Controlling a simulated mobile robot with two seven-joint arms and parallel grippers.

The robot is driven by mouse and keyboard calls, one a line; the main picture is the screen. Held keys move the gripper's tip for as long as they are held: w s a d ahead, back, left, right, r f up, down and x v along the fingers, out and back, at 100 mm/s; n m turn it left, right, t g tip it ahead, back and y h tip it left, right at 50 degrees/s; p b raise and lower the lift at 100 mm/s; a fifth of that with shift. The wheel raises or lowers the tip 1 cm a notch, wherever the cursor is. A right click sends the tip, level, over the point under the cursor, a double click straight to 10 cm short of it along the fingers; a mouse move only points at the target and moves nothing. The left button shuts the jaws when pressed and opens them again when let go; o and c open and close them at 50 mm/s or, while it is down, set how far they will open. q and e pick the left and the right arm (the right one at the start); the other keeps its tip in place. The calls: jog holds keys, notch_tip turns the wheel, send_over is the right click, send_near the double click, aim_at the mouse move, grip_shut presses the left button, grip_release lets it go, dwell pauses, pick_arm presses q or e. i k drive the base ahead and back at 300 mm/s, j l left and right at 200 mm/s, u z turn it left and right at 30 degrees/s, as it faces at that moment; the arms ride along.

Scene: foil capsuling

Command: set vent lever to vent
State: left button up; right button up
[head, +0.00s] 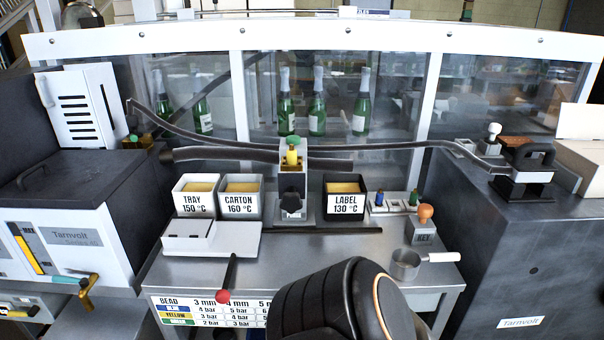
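No lever in view carries a vent label that I can read. A red-knobbed lever (229,279) sticks out at the bench's front edge, its knob low and toward me. Another yellow handle (18,312) shows lower at the left edge. I cannot tell which of these is the vent lever, or the setting of any. Neither of my grippers is in view.
A grey cabinet (530,260) stands at the right. Green bottles (286,110) stand behind glass.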

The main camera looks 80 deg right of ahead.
aim_at(33, 311)
jog(key=k+j+z, duration=0.1)
jog(key=z, duration=3.05)
jog(key=u, duration=2.4)
jog(key=i+j, duration=0.2)
jog(key=i, duration=0.3)
jog(key=i+j, duration=0.2)
jog(key=i, duration=0.3)
jog(key=i+j+z, duration=0.1)
jog(key=i, duration=0.4)
jog(key=j, duration=0.1)
